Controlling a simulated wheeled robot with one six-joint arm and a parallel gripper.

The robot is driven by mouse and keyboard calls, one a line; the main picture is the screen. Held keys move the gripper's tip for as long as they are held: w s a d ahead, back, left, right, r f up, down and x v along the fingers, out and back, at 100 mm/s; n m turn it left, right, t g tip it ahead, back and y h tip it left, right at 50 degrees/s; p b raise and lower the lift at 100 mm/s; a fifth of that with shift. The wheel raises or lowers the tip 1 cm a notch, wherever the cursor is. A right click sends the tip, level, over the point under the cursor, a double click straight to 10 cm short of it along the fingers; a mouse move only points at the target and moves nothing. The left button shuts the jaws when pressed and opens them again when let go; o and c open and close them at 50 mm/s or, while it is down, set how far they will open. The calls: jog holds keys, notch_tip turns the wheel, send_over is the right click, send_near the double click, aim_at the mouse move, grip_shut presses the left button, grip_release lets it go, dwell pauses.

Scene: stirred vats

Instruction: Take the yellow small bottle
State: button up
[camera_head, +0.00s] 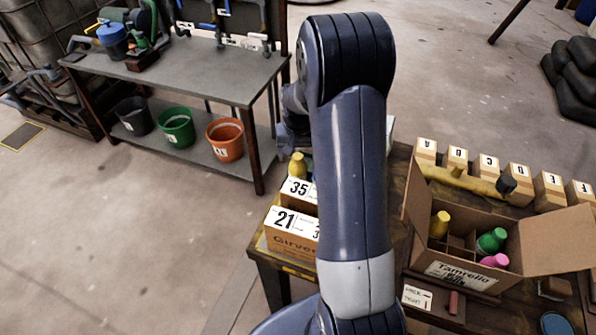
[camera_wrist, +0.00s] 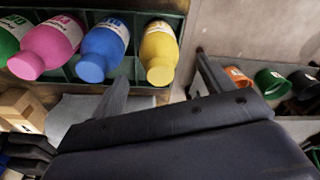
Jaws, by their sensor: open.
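In the wrist view a yellow bottle (camera_wrist: 159,52) stands at the right end of a row in a dark green divided rack (camera_wrist: 140,88). My gripper (camera_wrist: 161,70) is open, its two fingers reaching up toward the rack, with the yellow bottle seen between them and nothing held. Yellow bottles also show there: one in the open carton (camera_head: 439,224) and one behind the numbered boxes (camera_head: 298,166).
Blue (camera_wrist: 101,50), pink (camera_wrist: 45,50) and green bottles share the rack. The carton (camera_head: 461,282) also holds green (camera_head: 491,240) and pink bottles. Lettered boxes (camera_head: 519,180) line the bench's back. A side table (camera_head: 190,75) with buckets (camera_head: 177,128) stands left; floor between is clear.

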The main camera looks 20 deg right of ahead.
aim_at(298, 170)
jog(key=shift+w+d+f, duration=0.1)
jog(key=shift+w+f, duration=0.05)
jog(key=shift+f, duration=0.8)
jog(key=shift+w+f, duration=0.1)
jog(key=shift+f, duration=0.85)
jog(key=shift+c, duration=0.4)
jog(key=c, duration=1.2)
